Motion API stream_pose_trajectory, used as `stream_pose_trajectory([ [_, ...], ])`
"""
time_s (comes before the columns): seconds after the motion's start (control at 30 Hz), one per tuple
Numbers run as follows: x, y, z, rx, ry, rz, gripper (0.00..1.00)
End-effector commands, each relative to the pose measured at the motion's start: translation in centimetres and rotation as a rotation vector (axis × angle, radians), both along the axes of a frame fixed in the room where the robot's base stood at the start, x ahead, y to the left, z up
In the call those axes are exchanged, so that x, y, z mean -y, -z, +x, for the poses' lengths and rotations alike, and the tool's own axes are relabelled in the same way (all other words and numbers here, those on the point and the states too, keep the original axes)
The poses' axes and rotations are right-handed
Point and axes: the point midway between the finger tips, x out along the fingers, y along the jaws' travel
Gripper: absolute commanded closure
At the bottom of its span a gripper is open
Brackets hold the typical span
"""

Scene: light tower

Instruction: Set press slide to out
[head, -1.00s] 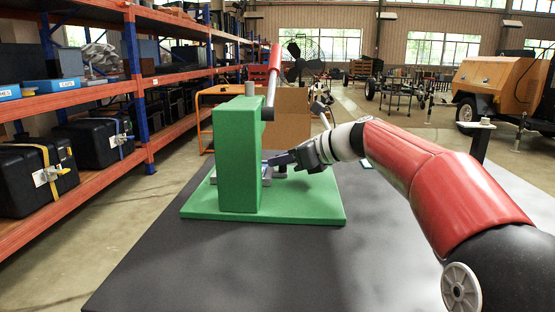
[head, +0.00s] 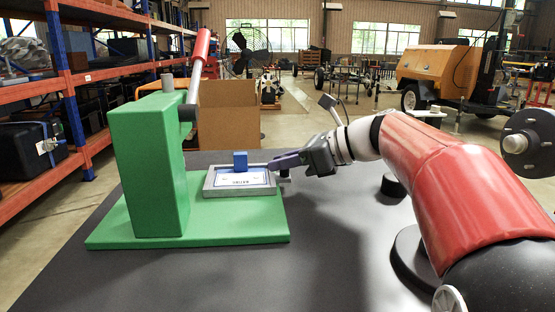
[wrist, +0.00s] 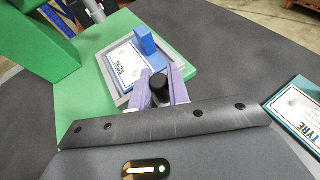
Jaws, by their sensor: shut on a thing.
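The green press (head: 150,165) stands on its green base on the dark table, with a red-handled lever (head: 201,46) raised at its top. The press slide (head: 210,191) is a grey tray clear of the press column, holding a white and blue plate. A blue block (head: 240,160) stands at the plate's far edge. My gripper (head: 284,162) is at the slide's right side. In the wrist view its purple fingers (wrist: 159,92) are shut around a black knob (wrist: 158,85) at the slide's edge.
A teal-edged plate marked TYRE (wrist: 296,112) lies on the table to the right in the wrist view. A black round piece (head: 392,185) stands on the table right of my gripper. A cardboard box (head: 228,113) is behind the press. The table in front is clear.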

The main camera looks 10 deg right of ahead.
Motion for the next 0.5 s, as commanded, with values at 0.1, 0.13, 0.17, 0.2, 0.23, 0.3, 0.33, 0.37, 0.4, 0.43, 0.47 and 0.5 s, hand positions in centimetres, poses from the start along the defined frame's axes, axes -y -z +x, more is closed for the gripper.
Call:
stream_pose_trajectory([
  [0.1,0.46,0.08,0.09,-0.001,0.010,-0.002,0.80],
  [0.13,0.46,0.08,0.09,-0.001,0.010,-0.002,0.76],
  [0.17,0.44,0.07,0.09,-0.001,0.010,-0.002,0.72],
  [0.2,0.40,0.07,0.09,-0.002,0.009,-0.001,0.67],
  [0.23,0.38,0.07,0.09,-0.002,0.009,-0.001,0.63],
  [0.3,0.33,0.06,0.08,-0.001,0.008,-0.002,0.61],
  [0.33,0.31,0.05,0.08,-0.001,0.008,-0.002,0.61],
  [0.37,0.30,0.05,0.08,-0.001,0.007,-0.002,0.61],
  [0.4,0.27,0.05,0.08,-0.001,0.007,-0.002,0.61],
  [0.43,0.27,0.05,0.07,-0.001,0.007,-0.002,0.61],
  [0.47,0.26,0.04,0.08,-0.001,0.007,-0.002,0.61],
  [0.5,0.27,0.02,0.06,-0.001,0.005,-0.002,0.61],
])
